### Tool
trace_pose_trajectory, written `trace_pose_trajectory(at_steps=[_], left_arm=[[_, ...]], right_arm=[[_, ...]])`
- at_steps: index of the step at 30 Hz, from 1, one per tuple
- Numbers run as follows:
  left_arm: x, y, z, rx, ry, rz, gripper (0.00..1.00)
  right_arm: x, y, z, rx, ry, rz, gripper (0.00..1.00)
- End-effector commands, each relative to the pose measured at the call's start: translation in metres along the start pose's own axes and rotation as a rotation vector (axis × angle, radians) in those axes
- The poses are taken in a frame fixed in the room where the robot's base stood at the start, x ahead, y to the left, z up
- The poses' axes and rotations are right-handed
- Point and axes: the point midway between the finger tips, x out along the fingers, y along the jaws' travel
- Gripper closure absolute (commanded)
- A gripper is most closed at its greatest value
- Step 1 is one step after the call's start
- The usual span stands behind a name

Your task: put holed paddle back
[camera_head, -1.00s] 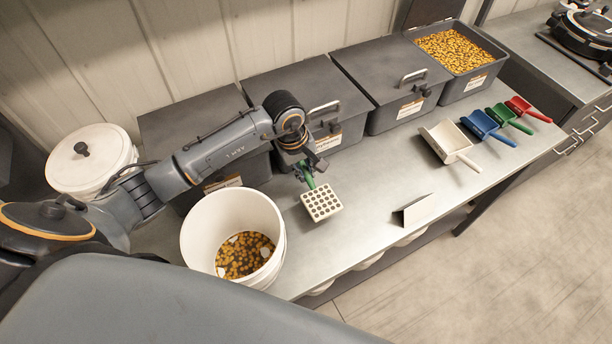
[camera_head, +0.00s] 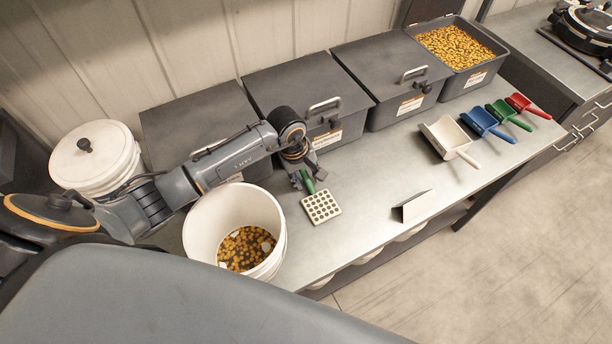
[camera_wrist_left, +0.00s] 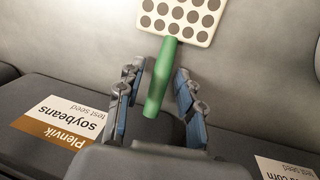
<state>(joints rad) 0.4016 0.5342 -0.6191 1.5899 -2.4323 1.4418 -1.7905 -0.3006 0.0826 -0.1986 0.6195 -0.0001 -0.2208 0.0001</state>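The holed paddle has a white square plate with rows of round holes (camera_head: 321,206) and a green handle (camera_head: 308,183). In the head view it appears to lie on the bench, right of the white bucket, with its handle toward the bins. My left gripper (camera_head: 305,178) is over the handle. In the left wrist view the green handle (camera_wrist_left: 160,80) runs between the fingers of my left gripper (camera_wrist_left: 160,72), with visible gaps at both sides, so it looks open around the handle. The plate (camera_wrist_left: 185,15) extends beyond the fingertips. My right gripper is not in view.
A white bucket (camera_head: 192,225) with seeds stands left of the paddle. Lidded grey bins (camera_head: 305,90) line the wall behind; an open bin (camera_head: 495,62) holds yellow seeds. A folded white card (camera_head: 414,207) and several scoops (camera_head: 450,140) are to the right. Bench between is clear.

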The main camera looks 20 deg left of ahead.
Motion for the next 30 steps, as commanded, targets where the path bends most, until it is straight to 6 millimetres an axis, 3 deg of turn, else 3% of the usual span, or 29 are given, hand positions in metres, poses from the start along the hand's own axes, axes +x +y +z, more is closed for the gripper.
trace_pose_trajectory(at_steps=[11, 24, 30], left_arm=[[-0.008, 0.001, -0.001, 0.001, 0.003, 0.002, 0.63], [-0.095, 0.001, -0.001, 0.002, 0.004, 0.002, 0.63], [-0.118, 0.001, 0.0, 0.001, 0.001, 0.001, 0.63]], right_arm=[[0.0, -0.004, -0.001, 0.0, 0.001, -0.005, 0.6], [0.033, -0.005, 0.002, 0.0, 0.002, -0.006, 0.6], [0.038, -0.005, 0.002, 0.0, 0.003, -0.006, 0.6]])
